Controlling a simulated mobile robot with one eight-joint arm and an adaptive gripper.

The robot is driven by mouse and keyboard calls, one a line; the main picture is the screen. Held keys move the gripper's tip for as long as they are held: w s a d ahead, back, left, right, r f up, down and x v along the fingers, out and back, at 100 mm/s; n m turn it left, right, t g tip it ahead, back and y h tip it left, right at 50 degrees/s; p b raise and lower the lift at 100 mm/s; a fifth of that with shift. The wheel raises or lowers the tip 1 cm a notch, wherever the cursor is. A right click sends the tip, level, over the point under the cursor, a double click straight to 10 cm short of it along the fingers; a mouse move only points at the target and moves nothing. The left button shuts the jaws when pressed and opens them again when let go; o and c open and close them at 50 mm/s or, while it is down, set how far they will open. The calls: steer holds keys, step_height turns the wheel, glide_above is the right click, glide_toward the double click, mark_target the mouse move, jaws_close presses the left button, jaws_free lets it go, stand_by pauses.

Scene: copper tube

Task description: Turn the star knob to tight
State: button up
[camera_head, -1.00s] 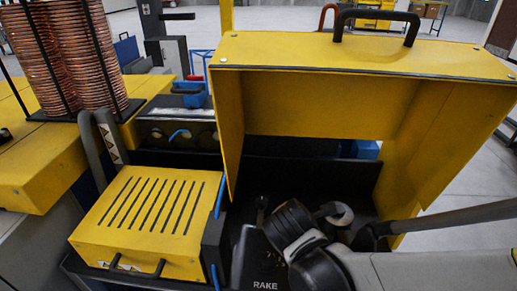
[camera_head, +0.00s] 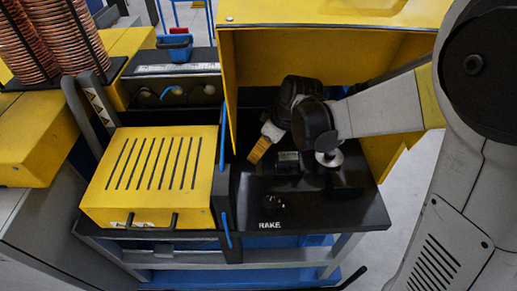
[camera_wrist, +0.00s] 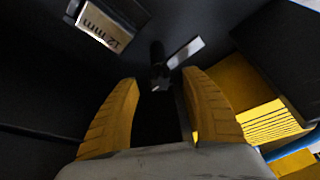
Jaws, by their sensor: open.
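A small black star-shaped knob (camera_head: 272,202) sits on the black deck just above the white RAKE lettering. My gripper (camera_head: 257,155) is over the deck, further back than this knob and apart from it in the head view. In the wrist view my gripper (camera_wrist: 163,82) has its two yellow fingers spread wide, with nothing held. A dark post-like part (camera_wrist: 158,70) shows near the gap between the fingertips. I cannot tell whether it is the star knob. Any tight or loose marking is too small to read.
A yellow slotted cover (camera_head: 155,177) stands left of the deck. A yellow hood (camera_head: 340,12) rises behind and around my arm. A plate marked 12 mm (camera_wrist: 103,27) shows in the wrist view. Copper coils (camera_head: 28,40) stand at the far left. The deck's front edge is clear.

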steer(key=shift+x, duration=0.95)
jaws_close()
